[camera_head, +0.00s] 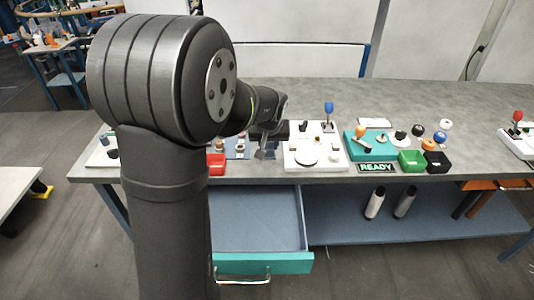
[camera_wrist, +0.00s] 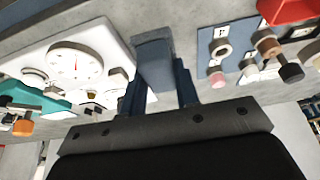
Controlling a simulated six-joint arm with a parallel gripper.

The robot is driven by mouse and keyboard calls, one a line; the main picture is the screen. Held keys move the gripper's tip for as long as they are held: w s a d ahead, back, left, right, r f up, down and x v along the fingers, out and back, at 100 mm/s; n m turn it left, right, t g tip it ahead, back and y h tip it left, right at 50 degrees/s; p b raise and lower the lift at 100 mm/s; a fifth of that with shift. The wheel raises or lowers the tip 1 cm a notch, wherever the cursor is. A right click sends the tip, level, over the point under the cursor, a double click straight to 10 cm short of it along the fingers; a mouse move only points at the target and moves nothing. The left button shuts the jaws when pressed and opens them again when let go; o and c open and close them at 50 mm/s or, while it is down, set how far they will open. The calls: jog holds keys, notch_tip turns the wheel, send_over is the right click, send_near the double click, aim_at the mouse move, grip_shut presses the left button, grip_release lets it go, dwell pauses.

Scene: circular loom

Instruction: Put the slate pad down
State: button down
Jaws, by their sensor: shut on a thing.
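The slate pad (camera_wrist: 153,58) is a small blue-grey block between my fingers in the wrist view. My gripper (camera_wrist: 160,88) is shut on it. In the head view my gripper (camera_head: 265,148) is over the front part of the grey table, between a blue panel and a white panel. The pad cannot be clearly told apart there, as my arm and gripper cover much of that spot. In the wrist view the pad appears against bare grey table between the two panels; its height above the table is unclear.
A white panel (camera_head: 298,157) with a round dial is at right. A blue panel (camera_wrist: 226,62) with knobs and a red tray (camera_head: 216,163) are on the other side. A teal panel (camera_head: 372,150) stands further right. A teal-fronted drawer (camera_head: 262,263) is open below the table.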

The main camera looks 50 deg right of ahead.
aim_at(267, 154)
jog(key=shift+w+f, duration=0.4)
jog(key=shift+f, duration=1.75)
jog(key=shift+f, duration=0.1)
jog(key=c, duration=1.1)
grip_release()
jog(key=v, duration=1.2)
